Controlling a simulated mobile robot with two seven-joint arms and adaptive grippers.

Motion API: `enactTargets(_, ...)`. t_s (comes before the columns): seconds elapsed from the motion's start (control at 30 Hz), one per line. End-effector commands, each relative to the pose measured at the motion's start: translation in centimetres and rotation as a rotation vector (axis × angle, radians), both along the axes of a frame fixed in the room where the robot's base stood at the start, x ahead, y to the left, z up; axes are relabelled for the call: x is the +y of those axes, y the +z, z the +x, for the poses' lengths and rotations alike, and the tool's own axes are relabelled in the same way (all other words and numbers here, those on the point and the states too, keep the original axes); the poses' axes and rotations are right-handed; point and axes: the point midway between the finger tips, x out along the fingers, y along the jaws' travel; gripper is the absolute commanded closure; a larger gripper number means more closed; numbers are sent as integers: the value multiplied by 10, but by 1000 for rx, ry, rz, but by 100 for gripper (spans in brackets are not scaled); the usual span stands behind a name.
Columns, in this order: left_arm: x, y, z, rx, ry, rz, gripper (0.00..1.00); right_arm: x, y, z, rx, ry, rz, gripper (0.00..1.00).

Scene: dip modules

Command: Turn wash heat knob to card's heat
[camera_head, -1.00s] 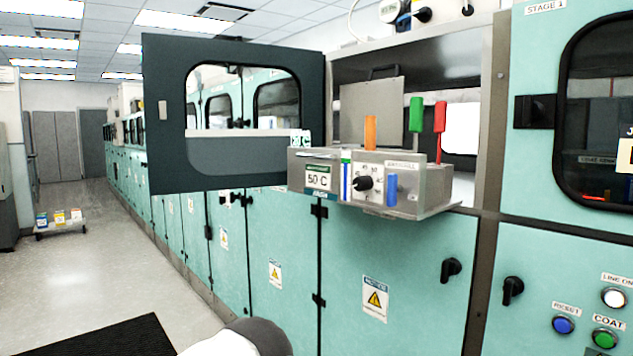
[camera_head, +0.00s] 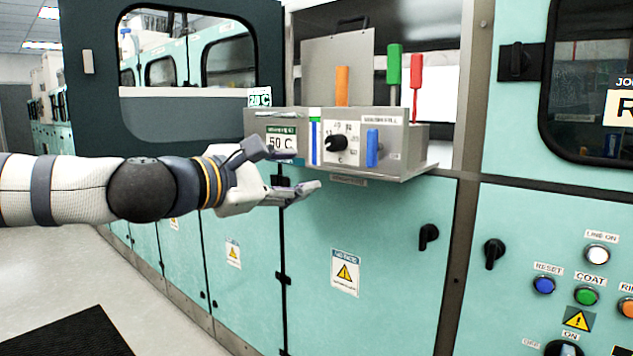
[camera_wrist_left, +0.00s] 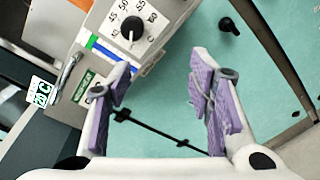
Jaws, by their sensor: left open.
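The heat knob (camera_head: 336,143) is black, on a white numbered dial on the front of a grey metal box; its pointer's exact setting is too small to read. The knob also shows at the top of the left wrist view (camera_wrist_left: 132,31). The card (camera_head: 281,142), left of the dial, reads 50 C. My left gripper (camera_head: 305,171) is open and empty, in front of the box and below and left of the knob, apart from it. In the wrist view the gap between its fingers (camera_wrist_left: 160,62) lies below and right of the knob. My right gripper is not in view.
A blue handle (camera_head: 372,148) is right of the dial. Orange (camera_head: 342,86), green (camera_head: 393,64) and red (camera_head: 416,73) handles rise behind the box. A dark open door (camera_head: 92,110) stands at left. A small C-marked tag (camera_head: 260,98) sits by its edge.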

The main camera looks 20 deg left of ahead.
Motion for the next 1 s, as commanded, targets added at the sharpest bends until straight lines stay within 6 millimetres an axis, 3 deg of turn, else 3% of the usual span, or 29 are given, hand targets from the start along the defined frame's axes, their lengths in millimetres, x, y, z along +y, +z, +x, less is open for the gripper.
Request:
enactTargets(0.03, 7, 17, -2, -26, 7, -45, 52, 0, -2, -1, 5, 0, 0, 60)
enactTargets(0.13, 12, 34, 0, -50, 14, -86, 52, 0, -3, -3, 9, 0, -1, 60)
enactTargets(0.6, -24, 34, 96, -49, 14, -83, 52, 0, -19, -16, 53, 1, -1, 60)
enactTargets(0.73, -28, 35, 107, -51, 13, -82, 52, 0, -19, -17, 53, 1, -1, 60)
enactTargets(1.0, -29, 35, 110, -51, 13, -82, 52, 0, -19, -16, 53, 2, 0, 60)
